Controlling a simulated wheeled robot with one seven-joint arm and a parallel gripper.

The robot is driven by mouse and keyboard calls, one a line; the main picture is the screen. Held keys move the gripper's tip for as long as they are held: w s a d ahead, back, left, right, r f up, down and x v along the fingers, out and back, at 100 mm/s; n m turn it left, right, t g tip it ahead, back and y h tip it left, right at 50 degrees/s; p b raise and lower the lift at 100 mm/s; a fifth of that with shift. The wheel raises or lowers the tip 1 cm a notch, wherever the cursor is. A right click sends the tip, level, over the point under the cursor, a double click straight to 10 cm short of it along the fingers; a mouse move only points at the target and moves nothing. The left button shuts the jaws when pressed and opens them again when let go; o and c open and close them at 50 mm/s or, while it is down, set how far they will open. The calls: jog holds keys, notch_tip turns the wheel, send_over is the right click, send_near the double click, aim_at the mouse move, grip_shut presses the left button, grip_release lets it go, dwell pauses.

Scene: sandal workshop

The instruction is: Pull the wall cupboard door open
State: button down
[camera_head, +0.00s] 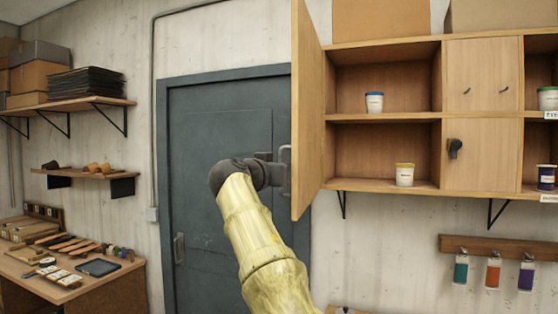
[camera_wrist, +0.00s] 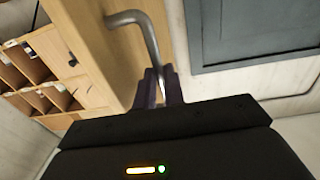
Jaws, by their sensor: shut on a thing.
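The wall cupboard door (camera_head: 307,110) stands swung wide open on the left side of the wall cupboard (camera_head: 390,118), and its inside shelves show. The door also shows in the wrist view (camera_wrist: 88,38). Its bent metal handle (camera_wrist: 140,38) runs down between my gripper's fingers there. My gripper (camera_head: 283,170) is shut on the handle at the outer face of the door. The handle's held end is partly hidden by the fingers (camera_wrist: 160,88) in the wrist view.
A jar with a blue lid (camera_head: 374,103) and one with a yellow lid (camera_head: 404,175) stand inside the cupboard. A grey room door (camera_head: 215,130) is behind my arm. A workbench (camera_head: 110,285) with tools is at the lower left. Bottles (camera_head: 493,272) hang below right.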

jog(key=shift+w+a+f+h, duration=0.3)
jog(key=shift+w+a+f, duration=0.05)
jog(key=shift+a+f, duration=0.35)
jog(key=c, duration=1.7)
grip_release()
jog(key=shift+r, duration=0.1)
jog(key=shift+o, duration=1.1)
jog(key=shift+w+a, duration=0.1)
jog(key=shift+a, duration=0.2)
jog(key=b+v, duration=0.7)
jog(key=v, duration=1)
jog(key=shift+s+r, duration=0.4)
jog(key=shift+r, duration=0.05)
jog(key=shift+w+d, duration=0.1)
jog(key=shift+w, duration=0.05)
